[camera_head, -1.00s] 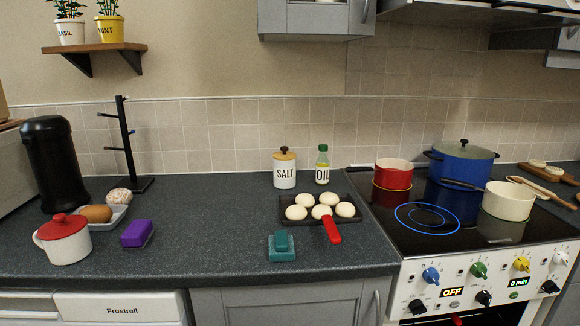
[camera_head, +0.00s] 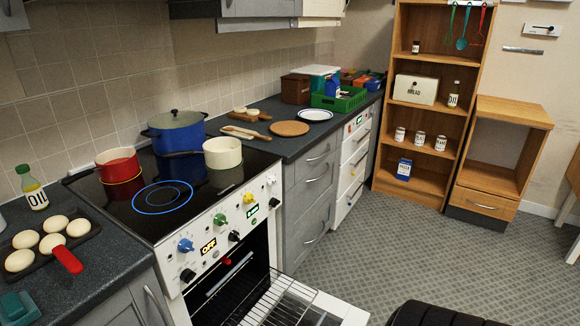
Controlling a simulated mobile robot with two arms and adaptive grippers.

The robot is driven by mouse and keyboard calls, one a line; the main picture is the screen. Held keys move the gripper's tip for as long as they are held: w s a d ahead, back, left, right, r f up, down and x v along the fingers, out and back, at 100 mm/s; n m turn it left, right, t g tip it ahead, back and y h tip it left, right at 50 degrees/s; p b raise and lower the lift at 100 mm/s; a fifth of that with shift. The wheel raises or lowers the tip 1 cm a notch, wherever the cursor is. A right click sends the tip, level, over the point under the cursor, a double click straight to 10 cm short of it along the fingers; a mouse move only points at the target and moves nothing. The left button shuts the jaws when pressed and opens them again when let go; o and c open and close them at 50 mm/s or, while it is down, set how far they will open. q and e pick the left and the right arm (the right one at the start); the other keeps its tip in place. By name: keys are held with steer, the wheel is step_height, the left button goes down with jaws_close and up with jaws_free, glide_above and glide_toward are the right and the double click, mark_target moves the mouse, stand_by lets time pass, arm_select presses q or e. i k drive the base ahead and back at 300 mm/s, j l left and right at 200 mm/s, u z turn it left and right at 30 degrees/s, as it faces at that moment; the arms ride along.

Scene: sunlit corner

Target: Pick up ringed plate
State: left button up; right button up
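A white plate with a dark blue ring (camera_head: 315,115) lies flat on the dark counter to the right of the stove, near the counter's front edge. It stands apart from the brown round board to its left and the green crate behind it. Neither of my grippers shows in the head view.
A round brown board (camera_head: 289,128) and a rolling pin on a board (camera_head: 245,132) lie left of the plate. A green crate (camera_head: 338,99) stands behind it. The oven door (camera_head: 300,305) hangs open with a rack out. A wooden shelf (camera_head: 430,100) stands at right.

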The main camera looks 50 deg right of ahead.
mark_target(314, 115)
steer(key=z, duration=1.8)
steer(key=i+l+z, duration=0.15)
steer(key=l, duration=0.25)
steer(key=i+l+z, duration=0.15)
steer(key=l, duration=0.3)
steer(key=i+l+z, duration=0.15)
steer(key=i+l, duration=0.25)
steer(key=i+l+z, duration=0.15)
steer(key=i+l, duration=0.25)
steer(key=i+l+z, duration=0.1)
steer(key=i+l, duration=0.2)
steer(key=i, duration=0.25)
steer(key=i+l+z, duration=0.15)
steer(key=i, duration=0.3)
steer(key=i+j+u, duration=0.15)
steer(key=i+u, duration=0.6)
steer(key=u, duration=0.15)
steer(key=i+l+u, duration=0.1)
steer(key=i+u, duration=0.3)
steer(key=i+l+u, duration=0.25)
steer(key=u, duration=0.2)
steer(key=i, duration=0.05)
